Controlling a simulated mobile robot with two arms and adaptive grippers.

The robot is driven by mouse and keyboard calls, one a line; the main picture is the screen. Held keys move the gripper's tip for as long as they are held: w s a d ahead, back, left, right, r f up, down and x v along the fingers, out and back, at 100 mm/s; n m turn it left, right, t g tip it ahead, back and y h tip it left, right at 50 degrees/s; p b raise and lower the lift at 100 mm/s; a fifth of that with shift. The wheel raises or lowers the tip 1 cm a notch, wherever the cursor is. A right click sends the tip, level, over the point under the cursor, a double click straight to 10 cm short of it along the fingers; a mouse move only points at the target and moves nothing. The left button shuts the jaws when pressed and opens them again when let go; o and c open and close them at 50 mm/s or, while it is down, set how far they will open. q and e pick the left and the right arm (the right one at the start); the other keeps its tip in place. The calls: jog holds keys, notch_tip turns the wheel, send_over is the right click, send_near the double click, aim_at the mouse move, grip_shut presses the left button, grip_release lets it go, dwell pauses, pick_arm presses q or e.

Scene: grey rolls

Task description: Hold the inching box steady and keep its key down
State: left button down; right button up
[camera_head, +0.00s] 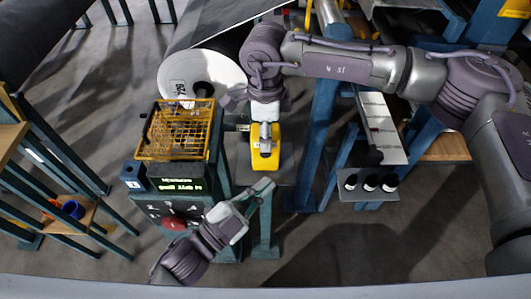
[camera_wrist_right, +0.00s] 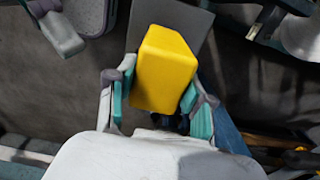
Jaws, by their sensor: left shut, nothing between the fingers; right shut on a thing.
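The inching box is a yellow block (camera_head: 265,161) at the middle of the head view. In the right wrist view its plain yellow face (camera_wrist_right: 163,70) fills the space between the fingers. My right gripper (camera_head: 265,130) reaches it from above in the head view and is shut on it, one finger on each side in the wrist view (camera_wrist_right: 153,90). I cannot make out the key; it may be hidden or on a face turned away. My left gripper (camera_head: 260,190) is shut and empty, just below the box in the head view and apart from it.
A control stand with a green-lit display (camera_head: 181,186) and a red button (camera_head: 174,223) stands at left, below a yellow wire basket (camera_head: 176,130). A small shelf with dark round items (camera_head: 370,183) is at right.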

pick_arm(q)
jog(key=shift+s, duration=0.3)
pick_arm(e)
jog(key=o, duration=1.5)
jog(key=shift+r, duration=0.15)
